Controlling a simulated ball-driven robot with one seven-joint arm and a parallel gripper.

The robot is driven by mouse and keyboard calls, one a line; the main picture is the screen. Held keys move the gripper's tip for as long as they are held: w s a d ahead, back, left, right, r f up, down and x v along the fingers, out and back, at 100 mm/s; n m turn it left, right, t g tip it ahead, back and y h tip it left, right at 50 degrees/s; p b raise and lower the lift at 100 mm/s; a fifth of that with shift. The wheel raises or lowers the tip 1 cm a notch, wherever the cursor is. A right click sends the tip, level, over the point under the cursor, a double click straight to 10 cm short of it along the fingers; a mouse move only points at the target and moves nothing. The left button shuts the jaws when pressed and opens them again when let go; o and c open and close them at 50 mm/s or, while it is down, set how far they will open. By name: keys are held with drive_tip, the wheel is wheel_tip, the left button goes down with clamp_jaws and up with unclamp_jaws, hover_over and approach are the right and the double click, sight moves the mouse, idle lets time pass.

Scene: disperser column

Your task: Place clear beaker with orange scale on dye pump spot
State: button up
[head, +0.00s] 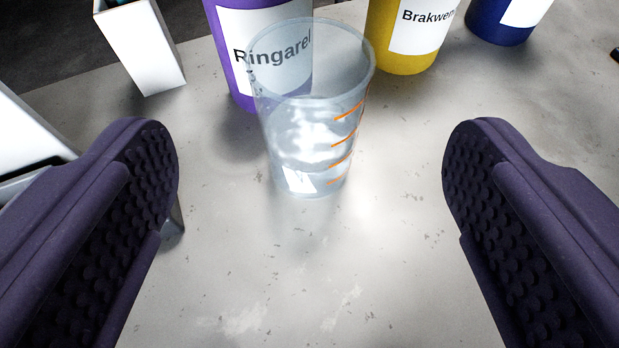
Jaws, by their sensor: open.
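The clear beaker (305,125) with an orange scale on its right side stands upright on the grey work surface. It is in the upper middle of the head view and appears empty. My gripper (310,175) is open, with one dark purple padded finger at the left and one at the right. I cannot make out the dye pump spot in this view.
Behind the beaker stand a purple container (235,65) labelled Ringarel, a yellow container (405,62) labelled Brakwern and a dark blue one (490,25). A white open box (150,50) is at the upper left. The grey surface (330,270) in front of the beaker is clear.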

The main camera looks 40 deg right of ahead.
drive_tip(key=w+a+r+n+t+y, duration=0.1)
drive_tip(key=w+a+r+y, duration=0.2)
drive_tip(key=r, duration=0.6)
drive_tip(key=w+a+r+n+t+y, duration=0.1)
drive_tip(key=w+a+r+y, duration=0.2)
drive_tip(key=r, duration=0.5)
drive_tip(key=w+a+r+n+t+y, duration=0.1)
drive_tip(key=w+a+r, duration=0.35)
drive_tip(key=r, duration=0.45)
drive_tip(key=s+a+r+n+t+y, duration=0.1)
drive_tip(key=s+r, duration=0.2)
drive_tip(key=r, duration=0.6)
drive_tip(key=s+r+n+y, duration=0.15)
drive_tip(key=s+r, duration=0.25)
drive_tip(key=r, duration=0.6)
drive_tip(key=s+r+n+h, duration=0.1)
drive_tip(key=s+r+n, duration=0.1)
drive_tip(key=s+r, duration=0.9)
wheel_tip(320, 180, up, 3)
drive_tip(key=shift+s+r+t, duration=0.1)
drive_tip(key=shift+s+t, duration=0.3)
